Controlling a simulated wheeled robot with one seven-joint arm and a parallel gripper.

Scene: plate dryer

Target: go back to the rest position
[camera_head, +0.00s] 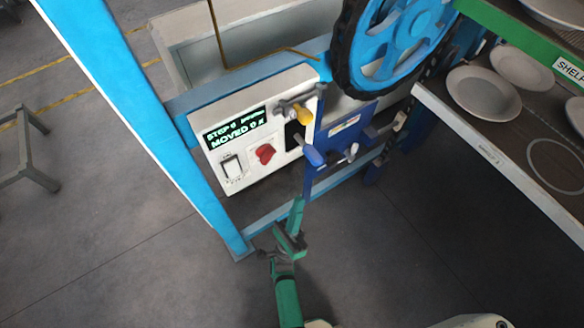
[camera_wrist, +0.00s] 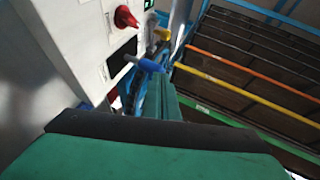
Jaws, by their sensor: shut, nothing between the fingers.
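My green gripper (camera_head: 297,205) is shut and empty in the head view. It points up toward the lower right of the white control box (camera_head: 228,150), just below a blue-handled lever (camera_head: 313,156). In the wrist view my gripper's green fingers (camera_wrist: 165,92) rise in front of the camera, with the blue handle (camera_wrist: 146,64) close by their tips. I cannot tell whether they touch it. A yellow-handled lever (camera_head: 301,115) sits above the blue one. A red knob (camera_head: 265,153) and a white rocker switch (camera_head: 231,166) are on the box, which has a lit display (camera_head: 235,128).
A blue frame post (camera_head: 150,110) stands left of the box. A blue wheel with a black rim (camera_head: 395,40) is above right. A shelf (camera_head: 480,140) with white plates (camera_head: 483,93) reaches in at the right. Grey floor (camera_head: 110,220) is open at the lower left.

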